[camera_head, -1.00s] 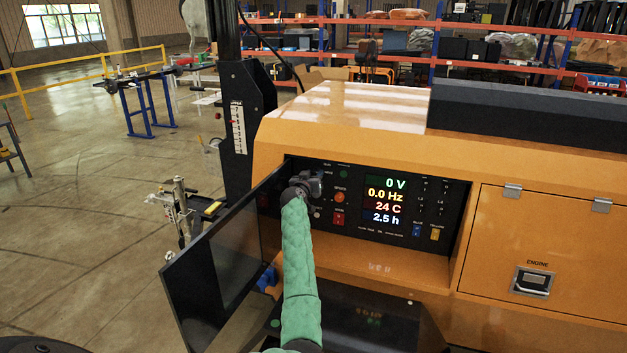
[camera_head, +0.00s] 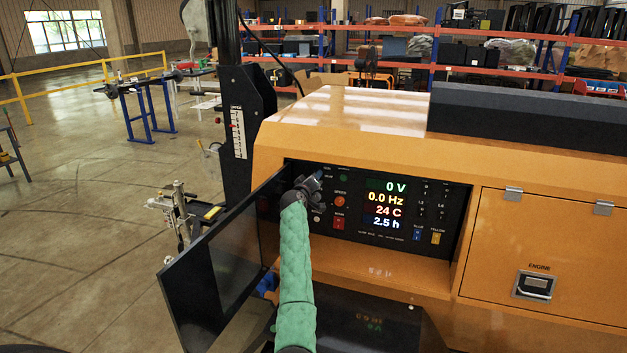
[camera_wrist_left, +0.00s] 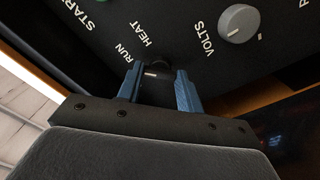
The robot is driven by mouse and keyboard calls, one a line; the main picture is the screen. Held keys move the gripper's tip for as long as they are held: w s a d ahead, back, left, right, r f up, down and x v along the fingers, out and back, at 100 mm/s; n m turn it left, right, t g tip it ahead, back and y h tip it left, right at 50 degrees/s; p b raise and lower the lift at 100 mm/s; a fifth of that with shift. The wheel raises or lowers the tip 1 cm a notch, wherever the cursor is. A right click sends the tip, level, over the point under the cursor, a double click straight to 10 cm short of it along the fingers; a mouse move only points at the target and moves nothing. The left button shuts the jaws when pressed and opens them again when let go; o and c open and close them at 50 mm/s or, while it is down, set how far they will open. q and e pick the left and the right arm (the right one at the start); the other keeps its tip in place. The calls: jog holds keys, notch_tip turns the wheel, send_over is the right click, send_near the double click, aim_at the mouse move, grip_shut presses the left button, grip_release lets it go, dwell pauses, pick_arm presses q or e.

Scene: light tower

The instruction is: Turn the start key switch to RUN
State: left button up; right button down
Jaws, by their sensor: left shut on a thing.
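The start key switch (camera_wrist_left: 155,72) is a small dark knob with a pale mark, on the black control panel (camera_wrist_left: 100,45). In the left wrist view the words RUN, HEAT and START lie along its upper left side. My left gripper (camera_wrist_left: 158,84) has its two blue fingers on either side of the switch and is shut on it. In the head view my left gripper (camera_head: 312,184) is at the panel's left end and hides the switch. I cannot tell exactly which word the mark points at. My right gripper is in neither view.
A grey VOLTS knob (camera_wrist_left: 238,23) is right of the switch. The lit display (camera_head: 386,204) reads 0 V and 0.0 Hz. An open dark door (camera_head: 222,265) stands left of my arm. The orange housing (camera_head: 345,125) surrounds the panel recess.

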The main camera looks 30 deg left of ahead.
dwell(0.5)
pick_arm(q)
jog(key=o, duration=1)
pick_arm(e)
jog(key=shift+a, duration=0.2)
pick_arm(q)
jog(key=shift+b+v, duration=1.4)
jog(key=shift+v, duration=2.5)
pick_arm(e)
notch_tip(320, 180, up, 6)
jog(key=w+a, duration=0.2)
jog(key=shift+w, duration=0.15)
pick_arm(q)
jog(key=shift+f, duration=0.1)
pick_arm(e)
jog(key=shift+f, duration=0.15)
